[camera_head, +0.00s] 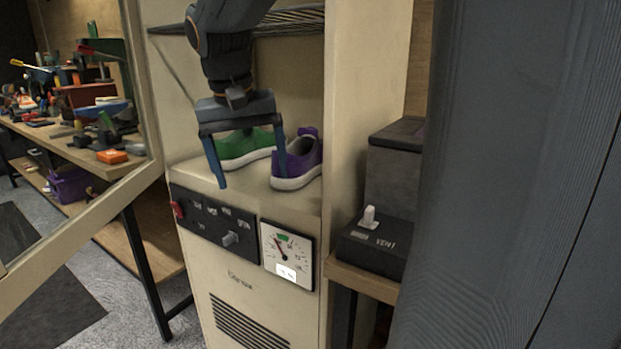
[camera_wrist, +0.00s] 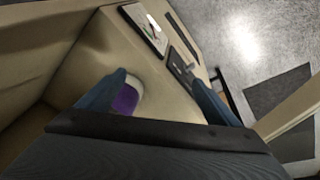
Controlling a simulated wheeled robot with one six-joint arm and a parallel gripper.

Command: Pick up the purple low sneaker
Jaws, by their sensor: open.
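The purple low sneaker (camera_head: 298,161) has a white sole and stands on the floor of the open cabinet, toward its right side. My gripper (camera_head: 253,180) is open and points down in front of the sneakers. Its right finger overlaps the left edge of the purple sneaker in the head view; I cannot tell if they touch. Its left finger hangs clear to the left. In the wrist view the purple sneaker (camera_wrist: 126,98) shows beside the left finger, partly hidden by my gripper (camera_wrist: 160,82).
A green sneaker (camera_head: 245,148) stands left of and behind the purple one. A wire shelf (camera_head: 290,19) is above. The cabinet's side wall (camera_head: 365,60) is close on the right, and its open glazed door (camera_head: 75,205) is on the left. A control panel (camera_head: 215,222) is below.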

